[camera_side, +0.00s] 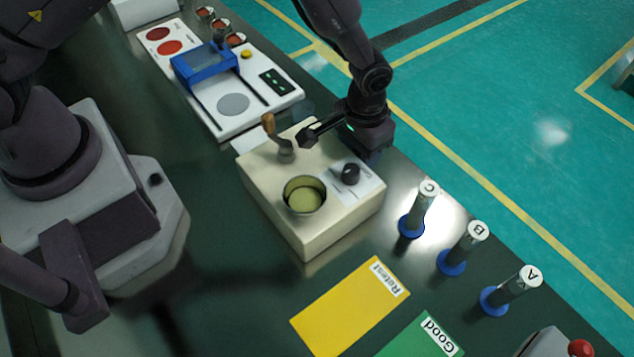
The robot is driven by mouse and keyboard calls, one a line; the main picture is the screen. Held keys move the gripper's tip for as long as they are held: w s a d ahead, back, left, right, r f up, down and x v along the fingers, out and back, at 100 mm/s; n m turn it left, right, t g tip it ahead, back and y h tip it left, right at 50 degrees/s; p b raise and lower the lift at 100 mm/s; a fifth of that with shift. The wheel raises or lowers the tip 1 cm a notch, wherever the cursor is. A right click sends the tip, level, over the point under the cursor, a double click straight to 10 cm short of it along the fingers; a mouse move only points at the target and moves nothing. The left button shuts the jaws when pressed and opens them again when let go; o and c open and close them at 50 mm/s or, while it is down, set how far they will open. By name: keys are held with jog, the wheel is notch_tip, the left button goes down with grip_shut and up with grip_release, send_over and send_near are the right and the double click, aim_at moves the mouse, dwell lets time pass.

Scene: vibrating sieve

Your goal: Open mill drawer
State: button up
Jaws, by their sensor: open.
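The mill is a cream box (290,225) in the middle of the table. On top it has a crank with a wooden handle (268,124), a round metal cup with a yellowish-green bottom (305,195) and a black knob (350,174) on a white label. No drawer shows clearly; the mill's far side is hidden from this camera. My gripper (374,152) is at the mill's far right side, low beside its upper edge. It is open, with its fingertips partly hidden. I cannot tell whether it touches the mill.
A white sieve machine (232,103) with a blue frame (205,65) stands behind the mill. Cylinders C (420,208), B (463,246) and A (513,288) stand at the right. Yellow "Retest" (348,305) and green "Good" (425,337) mats lie in front. A red button (580,348) is bottom right.

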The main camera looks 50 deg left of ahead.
jog(key=c, duration=0.7)
jog(key=shift+w, duration=2.05)
jog(key=shift+w, duration=2.05)
